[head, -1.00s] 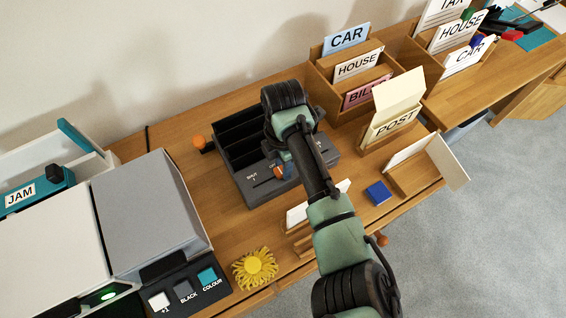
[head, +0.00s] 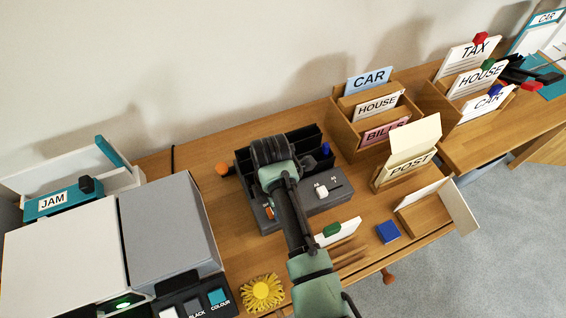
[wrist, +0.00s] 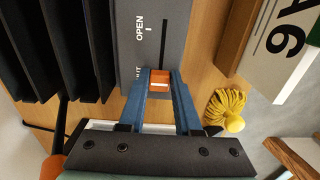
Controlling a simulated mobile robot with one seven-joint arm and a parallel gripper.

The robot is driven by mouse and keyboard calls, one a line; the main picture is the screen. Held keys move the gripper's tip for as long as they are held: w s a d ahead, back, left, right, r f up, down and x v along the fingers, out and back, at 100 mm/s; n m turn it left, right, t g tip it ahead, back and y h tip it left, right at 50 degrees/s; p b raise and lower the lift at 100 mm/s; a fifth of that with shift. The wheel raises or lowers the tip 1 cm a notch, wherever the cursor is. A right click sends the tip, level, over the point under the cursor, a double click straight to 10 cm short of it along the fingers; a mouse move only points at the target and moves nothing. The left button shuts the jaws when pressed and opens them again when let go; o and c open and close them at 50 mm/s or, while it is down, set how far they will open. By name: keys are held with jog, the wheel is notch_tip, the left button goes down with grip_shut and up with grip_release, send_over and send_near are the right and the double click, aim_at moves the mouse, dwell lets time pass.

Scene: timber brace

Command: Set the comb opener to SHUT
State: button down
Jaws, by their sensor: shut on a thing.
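The comb opener is a dark grey machine (head: 335,196) with black upright slots, in the middle of the desk in the head view. Its orange slider knob (wrist: 160,84) shows in the wrist view, at the SHUT end of a dark slot, with the partly hidden SHUT label beside it. The OPEN label (wrist: 140,38) lies toward the far end. My gripper (wrist: 158,76) has its blue fingers closed on both sides of the knob. In the head view the orange knob (head: 268,213) shows just left of my arm, which hides part of the machine.
A white knob (head: 321,191) sits on the machine's right part. Letter racks (head: 350,130) stand to the right, and a grey-lidded machine (head: 170,225) to the left. A yellow pompom (head: 262,292) and a blue block (head: 388,232) lie near the front edge.

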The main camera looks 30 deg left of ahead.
jog(key=shift+s+a, duration=0.2)
jog(key=shift+s, duration=0.05)
jog(key=c, duration=0.7)
grip_release()
jog(key=shift+o, duration=0.5)
jog(key=shift+w+r, duration=0.1)
notch_tip(320, 180, up, 13)
